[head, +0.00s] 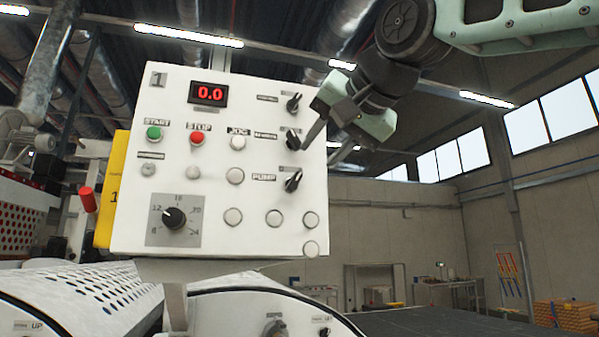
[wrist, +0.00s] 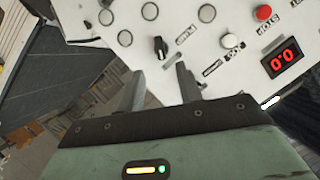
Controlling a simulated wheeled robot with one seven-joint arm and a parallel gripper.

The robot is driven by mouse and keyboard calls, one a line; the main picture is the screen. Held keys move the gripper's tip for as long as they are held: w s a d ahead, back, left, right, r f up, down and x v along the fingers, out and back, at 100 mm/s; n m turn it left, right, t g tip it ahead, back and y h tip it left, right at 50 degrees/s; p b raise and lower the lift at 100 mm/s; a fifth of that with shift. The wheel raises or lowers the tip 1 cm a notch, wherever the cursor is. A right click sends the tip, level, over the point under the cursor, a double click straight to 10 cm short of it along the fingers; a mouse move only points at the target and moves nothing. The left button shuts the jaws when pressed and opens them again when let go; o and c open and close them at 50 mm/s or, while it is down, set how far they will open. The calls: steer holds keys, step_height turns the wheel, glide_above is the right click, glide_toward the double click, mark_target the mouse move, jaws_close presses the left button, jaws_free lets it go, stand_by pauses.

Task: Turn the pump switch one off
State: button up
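The pump switch (head: 293,180) is a black rotary knob beside the PUMP label (head: 264,177), low on the right side of the white control panel (head: 215,110). Its light-edged handle is tilted in the head view. In the wrist view the same knob (wrist: 160,47) stands just beyond my fingertips, apart from them. My gripper (wrist: 162,80) is open and empty, its two grey fingers spread. In the head view my gripper (head: 320,150) is at the panel's right edge, one finger overlapping the area beside the middle black knob (head: 292,140). Whether it touches that knob cannot be told.
Another black knob (head: 294,103) sits above. Green START (head: 153,133) and red STOP (head: 197,138) buttons, a 0.0 display (head: 208,94) and a speed dial (head: 174,217) share the panel. Several pale round buttons lie near the pump switch.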

mark_target(297, 179)
steer(key=p+x, duration=0.2)
steer(key=x, duration=0.7)
steer(key=shift+w+a+f+p, duration=0.1)
steer(key=shift+w+f+p, duration=0.1)
steer(key=shift+p, duration=0.1)
steer(key=shift+c, duration=0.2)
jaws_close()
